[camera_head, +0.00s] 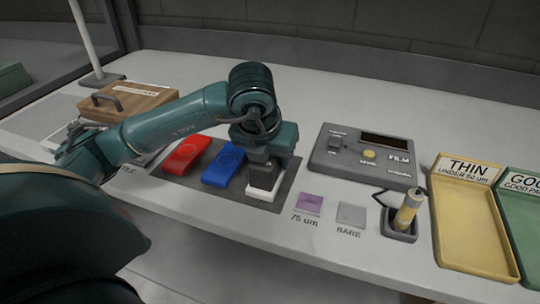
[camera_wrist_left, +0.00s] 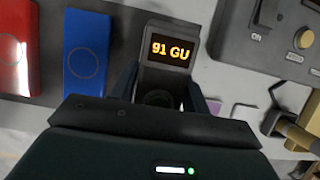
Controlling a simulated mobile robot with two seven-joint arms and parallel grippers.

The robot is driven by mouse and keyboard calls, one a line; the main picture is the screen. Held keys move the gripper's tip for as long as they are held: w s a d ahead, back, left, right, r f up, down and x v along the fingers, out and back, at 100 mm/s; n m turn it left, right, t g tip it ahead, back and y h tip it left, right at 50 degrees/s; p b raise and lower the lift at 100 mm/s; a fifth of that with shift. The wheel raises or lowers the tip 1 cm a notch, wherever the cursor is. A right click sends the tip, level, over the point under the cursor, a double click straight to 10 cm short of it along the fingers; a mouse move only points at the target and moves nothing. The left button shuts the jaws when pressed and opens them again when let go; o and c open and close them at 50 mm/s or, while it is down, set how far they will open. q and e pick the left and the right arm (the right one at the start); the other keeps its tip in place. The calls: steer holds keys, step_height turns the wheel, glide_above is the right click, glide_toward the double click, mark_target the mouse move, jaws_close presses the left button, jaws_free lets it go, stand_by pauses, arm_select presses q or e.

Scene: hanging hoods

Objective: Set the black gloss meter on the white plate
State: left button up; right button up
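The black gloss meter (camera_head: 264,174) is between the fingers of my left gripper (camera_head: 266,158), upright over the white plate (camera_head: 265,193). The gripper looks shut on it. My right gripper is not in view.
Red (camera_head: 187,154) and blue (camera_head: 223,166) plates lie to the left on a dark mat. A grey film gauge (camera_head: 335,161) stands to the right, with purple (camera_head: 309,203) and bare (camera_head: 351,215) squares, a probe (camera_head: 408,212) and a yellow tray (camera_head: 466,232). A wooden case (camera_head: 135,99) is at the back left.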

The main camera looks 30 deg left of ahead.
arm_select(q)
steer(key=o, duration=0.5)
steer(key=shift+c, duration=0.2)
steer(key=shift+s+r, duration=0.15)
steer(key=shift+r, duration=0.4)
steer(key=p+v, duration=0.3)
steer(key=v, duration=0.8)
steer(key=shift+s+d+r, duration=0.15)
steer(key=shift+s+r, duration=0.15)
steer(key=shift+r, duration=0.15)
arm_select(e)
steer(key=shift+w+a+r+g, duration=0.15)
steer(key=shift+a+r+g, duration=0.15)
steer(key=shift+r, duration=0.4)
